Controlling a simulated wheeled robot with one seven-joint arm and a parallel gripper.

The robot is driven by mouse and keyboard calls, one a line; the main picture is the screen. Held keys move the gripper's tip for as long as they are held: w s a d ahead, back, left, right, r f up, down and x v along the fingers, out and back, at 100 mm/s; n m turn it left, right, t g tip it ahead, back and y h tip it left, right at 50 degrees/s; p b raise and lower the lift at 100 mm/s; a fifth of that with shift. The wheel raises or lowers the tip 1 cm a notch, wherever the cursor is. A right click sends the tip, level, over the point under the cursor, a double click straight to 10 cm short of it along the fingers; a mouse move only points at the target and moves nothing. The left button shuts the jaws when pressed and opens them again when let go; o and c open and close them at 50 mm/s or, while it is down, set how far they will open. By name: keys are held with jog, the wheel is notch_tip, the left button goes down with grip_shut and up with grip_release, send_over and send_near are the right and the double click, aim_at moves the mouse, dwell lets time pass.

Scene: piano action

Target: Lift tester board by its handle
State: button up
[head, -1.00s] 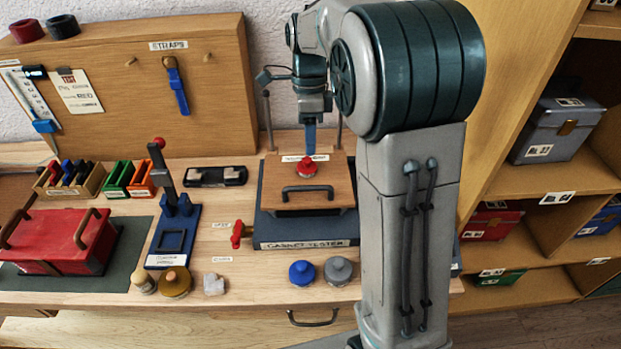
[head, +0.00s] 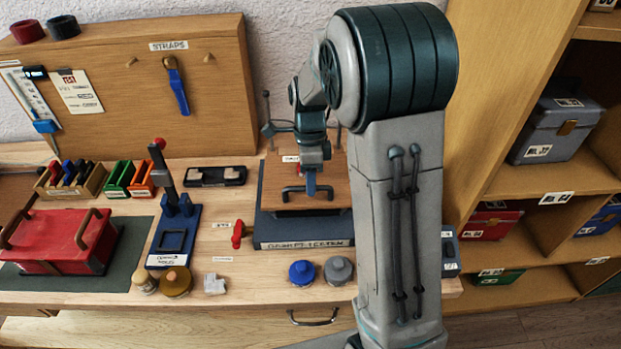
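The tester board is a brown wooden panel (head: 335,178) on top of the dark blue gasket tester (head: 304,231), towards the back of the bench. Its dark bar handle (head: 290,190) stands near the board's front edge. My gripper (head: 311,190) points down at the handle, with its blue fingertip overlapping the handle's middle in the picture. The fingers line up edge-on, so I cannot tell whether they are apart, or touch the handle. The red knob on the board is mostly hidden behind my gripper.
A red clamp handle (head: 238,234) sits left of the tester. A blue knob (head: 302,273) and a grey knob (head: 338,270) stand in front. A blue upright press (head: 173,235) and a red box (head: 62,240) are further left. Shelves (head: 540,180) rise at right.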

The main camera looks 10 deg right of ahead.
grip_shut()
notch_tip(320, 180, up, 14)
jog(key=p, duration=0.9)
jog(key=shift+o, duration=1.5)
grip_release()
jog(key=shift+w, duration=0.1)
notch_tip(320, 180, up, 13)
jog(key=w+b, duration=0.1)
jog(key=w, duration=0.1)
jog(key=shift+w+d+r+b, duration=0.2)
jog(key=shift+w+d+b, duration=0.05)
jog(key=shift+b, duration=0.05)
